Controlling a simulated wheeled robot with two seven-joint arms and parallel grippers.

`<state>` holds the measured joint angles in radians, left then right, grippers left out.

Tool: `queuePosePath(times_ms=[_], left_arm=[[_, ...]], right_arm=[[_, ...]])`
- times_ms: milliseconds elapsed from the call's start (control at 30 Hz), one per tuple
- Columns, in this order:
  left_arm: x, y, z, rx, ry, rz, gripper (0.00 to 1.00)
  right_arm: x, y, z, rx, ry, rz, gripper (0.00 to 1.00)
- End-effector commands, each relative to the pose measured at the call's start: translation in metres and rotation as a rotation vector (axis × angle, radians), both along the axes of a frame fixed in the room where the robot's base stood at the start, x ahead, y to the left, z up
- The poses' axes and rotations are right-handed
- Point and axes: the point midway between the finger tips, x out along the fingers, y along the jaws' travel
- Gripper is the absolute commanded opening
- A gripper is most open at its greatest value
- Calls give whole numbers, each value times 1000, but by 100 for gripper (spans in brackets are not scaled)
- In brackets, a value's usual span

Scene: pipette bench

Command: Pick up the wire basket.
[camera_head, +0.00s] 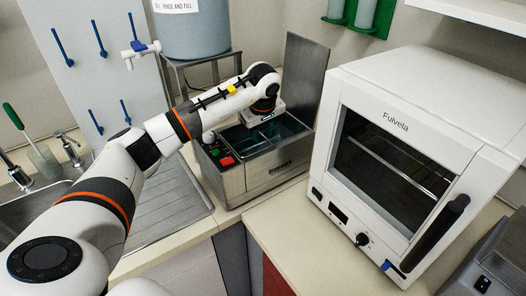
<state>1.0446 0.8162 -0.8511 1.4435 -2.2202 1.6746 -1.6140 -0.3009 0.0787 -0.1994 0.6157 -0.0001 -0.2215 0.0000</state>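My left arm reaches across from the left to a steel bath (275,174) with its hinged lid (307,75) standing open at the back. My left gripper (267,122) points down over the bath's opening, near its back edge. Its fingers are hidden or too small to tell whether they are open or shut. The inside of the bath looks dark and bluish. I cannot make out a wire basket clearly; any basket in the bath is hidden by the rim and my arm. My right gripper is not in view.
A white oven (385,170) with a dark window stands close to the right of the bath. A sink with a ridged drainboard (165,205) lies to the left. A blue-grey tank (193,30) stands behind on a stand. The counter front is clear.

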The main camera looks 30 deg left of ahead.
Motion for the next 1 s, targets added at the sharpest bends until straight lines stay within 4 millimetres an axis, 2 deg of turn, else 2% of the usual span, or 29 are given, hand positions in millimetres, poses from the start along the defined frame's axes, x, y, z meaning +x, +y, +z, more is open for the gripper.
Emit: queuePosePath(times_ms=[67,200,500,567,700,1000], left_arm=[[2,1,-10,-3,6,1,32],[6,4,-30,-1,4,0,32],[8,5,-37,0,-1,0,32],[8,5,-37,0,-1,0,24],[8,5,-36,0,0,0,1],[8,5,-36,0,-1,0,0]], right_arm=[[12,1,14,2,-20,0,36],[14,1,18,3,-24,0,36],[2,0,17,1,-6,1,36],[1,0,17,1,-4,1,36],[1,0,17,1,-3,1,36],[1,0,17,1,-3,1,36]])
